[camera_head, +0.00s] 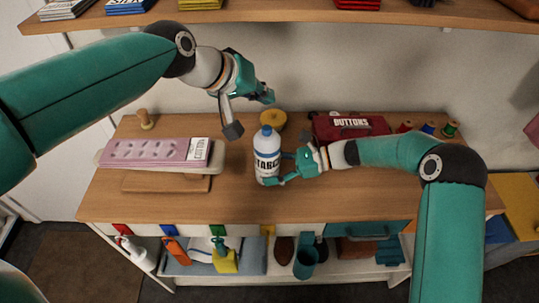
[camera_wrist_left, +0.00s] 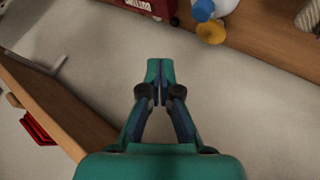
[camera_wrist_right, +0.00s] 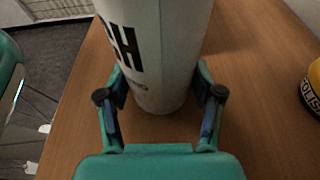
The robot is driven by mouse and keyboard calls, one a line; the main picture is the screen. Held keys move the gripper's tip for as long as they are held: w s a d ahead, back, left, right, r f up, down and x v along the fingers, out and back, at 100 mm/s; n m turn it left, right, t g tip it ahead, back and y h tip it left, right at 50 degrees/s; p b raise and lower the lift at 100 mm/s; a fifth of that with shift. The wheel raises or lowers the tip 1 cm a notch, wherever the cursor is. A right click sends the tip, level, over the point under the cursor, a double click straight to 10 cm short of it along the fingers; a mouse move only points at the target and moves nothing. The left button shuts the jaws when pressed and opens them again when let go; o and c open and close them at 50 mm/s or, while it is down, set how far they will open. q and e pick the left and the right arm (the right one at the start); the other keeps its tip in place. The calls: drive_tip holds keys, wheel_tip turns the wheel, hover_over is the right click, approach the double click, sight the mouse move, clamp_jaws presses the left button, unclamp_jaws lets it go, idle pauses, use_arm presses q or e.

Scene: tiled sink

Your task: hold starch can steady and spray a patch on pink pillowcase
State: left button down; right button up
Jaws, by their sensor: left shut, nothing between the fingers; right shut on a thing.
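The starch can (camera_head: 267,163) is a white bottle with a blue cap and dark lettering. It stands upright on the wooden worktop. My right gripper (camera_head: 279,168) is shut around its lower body from the right; the right wrist view shows the can (camera_wrist_right: 158,55) between both fingers. The pink pillowcase (camera_head: 150,151) lies folded flat on a padded board to the left of the can, with a white label card on its right end. My left gripper (camera_head: 250,113) is raised behind and above the can, apart from it. In the left wrist view its empty fingers (camera_wrist_left: 160,70) meet.
A yellow round tin (camera_head: 272,121) stands just behind the can. A dark red buttons box (camera_head: 350,127) and thread spools (camera_head: 428,129) stand at the back right. A wooden shelf (camera_head: 280,18) runs above. The worktop (camera_head: 230,208) is clear along the front.

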sight(264, 129)
use_arm(q)
drive_tip(key=shift+f, duration=3.8)
drive_tip(key=shift+r, duration=3.5)
